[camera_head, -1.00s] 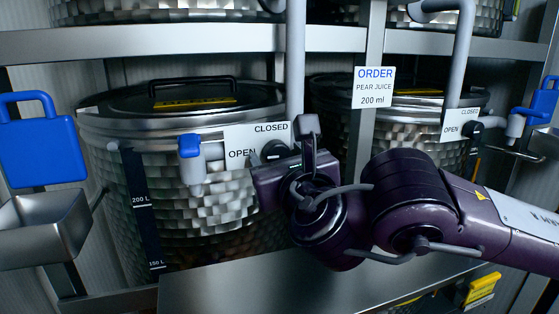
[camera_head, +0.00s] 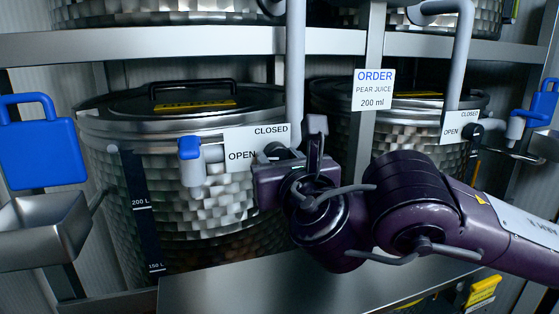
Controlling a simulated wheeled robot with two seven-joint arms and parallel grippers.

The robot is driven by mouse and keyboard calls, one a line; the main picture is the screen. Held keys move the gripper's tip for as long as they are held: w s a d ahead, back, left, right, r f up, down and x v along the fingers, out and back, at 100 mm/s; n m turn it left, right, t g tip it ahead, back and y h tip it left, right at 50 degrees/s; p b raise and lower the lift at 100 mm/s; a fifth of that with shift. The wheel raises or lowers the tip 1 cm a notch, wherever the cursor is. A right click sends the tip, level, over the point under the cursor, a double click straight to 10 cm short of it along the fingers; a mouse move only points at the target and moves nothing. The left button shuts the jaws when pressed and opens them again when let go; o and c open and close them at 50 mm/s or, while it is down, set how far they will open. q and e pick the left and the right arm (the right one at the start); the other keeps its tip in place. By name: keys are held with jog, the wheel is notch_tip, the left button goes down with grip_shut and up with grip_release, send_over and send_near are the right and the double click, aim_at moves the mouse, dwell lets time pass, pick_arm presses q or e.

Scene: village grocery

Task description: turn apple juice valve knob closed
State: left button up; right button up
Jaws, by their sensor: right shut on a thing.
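The left steel tank (camera_head: 225,205) carries a white plate (camera_head: 240,136) marked OPEN and CLOSED. A dark valve knob (camera_head: 275,150) sits at the plate's right edge, mostly hidden behind my right gripper. My right gripper (camera_head: 284,166) comes in from the right and is shut on this knob; the contact itself is largely hidden. No apple label shows on this tank. My left gripper is not in view.
A second tank (camera_head: 405,135) on the right has its own OPEN/CLOSED plate (camera_head: 459,127). An order sign (camera_head: 374,89) reads pear juice 200 ml. A grey pipe (camera_head: 295,75) rises just behind my gripper. A blue holder with a steel tray (camera_head: 42,225) hangs at left.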

jog(key=m, duration=0.7)
jog(key=shift+m, duration=0.4)
jog(key=m, duration=0.4)
jog(key=shift+g, duration=0.3)
jog(key=m, duration=0.4)
jog(key=shift+m, duration=0.3)
jog(key=o, duration=1)
jog(key=shift+d, duration=0.1)
jog(key=shift+r, duration=0.1)
